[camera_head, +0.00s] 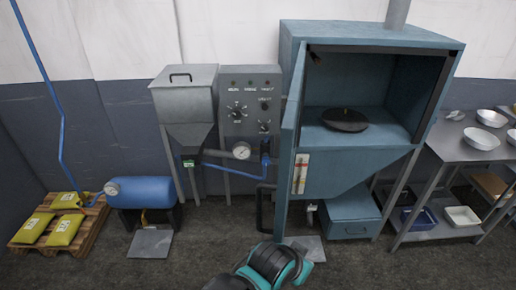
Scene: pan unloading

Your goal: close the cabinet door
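The blue-green cabinet (350,158) stands right of centre, and its open chamber faces me. Its door (287,150) is open, swung out at the left side and seen nearly edge-on. A black U-shaped bar (260,208), which looks like the door handle, sticks out left from the lower door. A round dark pan-like object (344,120) lies inside the chamber. A black and teal part of my arm shows at the bottom centre, below and in front of the door. I see no fingertips of either gripper, and I cannot tell which arm this is.
A grey control box with a gauge (250,105) and a hopper (185,100) stand left of the cabinet. A blue tank (143,191) and a pallet with yellow bags (64,230) are farther left. A metal table (450,145) with white bowls stands right. The front floor is mostly clear.

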